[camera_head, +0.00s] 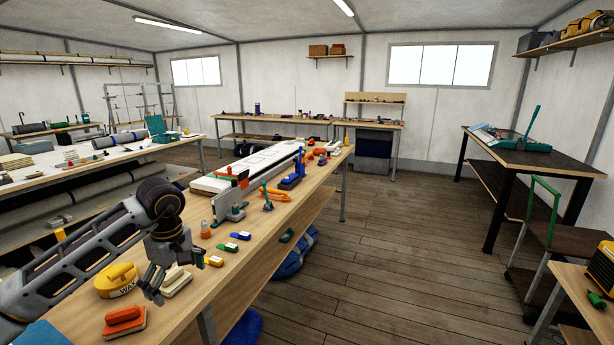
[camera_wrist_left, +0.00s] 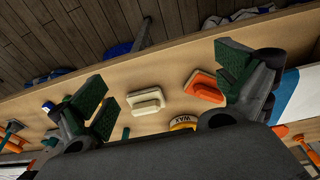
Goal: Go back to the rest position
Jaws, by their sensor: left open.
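My left gripper (camera_head: 170,280) hangs over the near end of the long wooden workbench (camera_head: 215,292), its arm coming in from the left. In the left wrist view its two fingers (camera_wrist_left: 163,85) are spread wide with nothing between them. Below it lie a cream block with a handle (camera_head: 176,282), which also shows in the left wrist view (camera_wrist_left: 146,103), and an orange-topped block (camera_head: 124,321), also in the left wrist view (camera_wrist_left: 204,88). A yellow wax tin (camera_head: 117,281) stands left of the gripper and is partly hidden in the left wrist view (camera_wrist_left: 183,123). My right gripper is not in view.
Small coloured clips (camera_head: 227,248) and an orange-capped bottle (camera_head: 205,229) lie farther along the bench, before a long rail (camera_head: 258,168). Blue bundles (camera_head: 292,258) lie beneath it. Wooden floor (camera_head: 390,240) to the right is open. A green-handled cart (camera_head: 545,225) stands at right.

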